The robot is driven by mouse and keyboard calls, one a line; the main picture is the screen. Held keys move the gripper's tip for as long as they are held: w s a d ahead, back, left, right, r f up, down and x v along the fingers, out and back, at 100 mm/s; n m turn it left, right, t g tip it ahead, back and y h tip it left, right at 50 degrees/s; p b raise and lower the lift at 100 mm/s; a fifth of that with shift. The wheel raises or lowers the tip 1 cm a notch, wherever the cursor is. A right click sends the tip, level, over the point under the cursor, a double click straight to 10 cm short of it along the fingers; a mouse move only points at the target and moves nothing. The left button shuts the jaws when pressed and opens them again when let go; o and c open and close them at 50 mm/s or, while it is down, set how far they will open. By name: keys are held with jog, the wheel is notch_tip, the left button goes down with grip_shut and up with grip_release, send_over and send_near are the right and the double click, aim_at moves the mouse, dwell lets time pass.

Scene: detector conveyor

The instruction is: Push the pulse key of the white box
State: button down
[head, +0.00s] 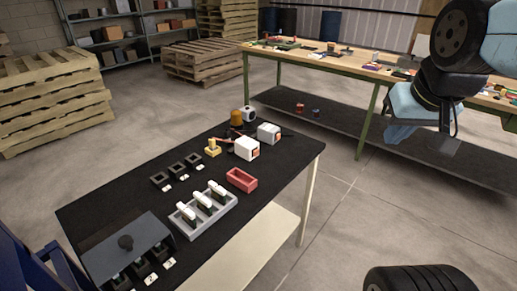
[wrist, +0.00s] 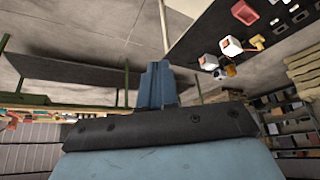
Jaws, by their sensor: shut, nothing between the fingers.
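The white box (head: 245,148) stands on the black-topped table, with an orange-red face on its right side. It also shows in the wrist view (wrist: 231,47), upper right. A similar greyer box (head: 268,133) stands just behind it and shows in the wrist view (wrist: 207,62) too. I cannot make out the pulse key itself. My gripper (head: 394,136) hangs in the air to the right of the table, well apart from both boxes. In the wrist view its blue fingers (wrist: 158,75) are together, with nothing between them.
Near the boxes are an orange cylinder (head: 237,118), a yellow part (head: 212,148) and a red tray (head: 241,180). A grey holder (head: 210,218) with white pieces and a grey cover (head: 128,250) lie nearer. A long workbench (head: 330,58) stands behind; open floor separates the tables.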

aim_at(256, 153)
jog(key=shift+w, duration=0.1)
jog(key=w+a+f+n+t, duration=0.15)
jog(key=w+f+n, duration=0.4)
jog(key=w, duration=0.65)
jog(key=w+a+f+n+t, duration=0.15)
jog(key=w+f+n, duration=0.35)
jog(key=w, duration=0.7)
jog(key=w+a+f+n+y, duration=0.2)
jog(key=a+f+n, duration=0.1)
jog(key=f, duration=0.4)
jog(key=w+a+f+n+g+y, duration=0.1)
jog(key=w+a+f+n, duration=0.1)
jog(key=a+f, duration=0.4)
jog(key=w+a+f+n+y, duration=0.2)
jog(key=a+f+n, duration=0.2)
jog(key=f, duration=0.5)
jog(key=shift+a+f+n+g+y, duration=0.25)
jog(key=shift+a+f+g+y, duration=0.05)
jog(key=shift+a+f, duration=0.1)
jog(key=shift+r, duration=0.1)
jog(key=shift+w+a, duration=1.4)
jog(key=shift+a, duration=0.25)
jog(key=shift+w+a, duration=1.35)
jog(key=shift+a, duration=0.25)
jog(key=shift+w+a, duration=0.1)
jog(key=shift+a, duration=0.1)
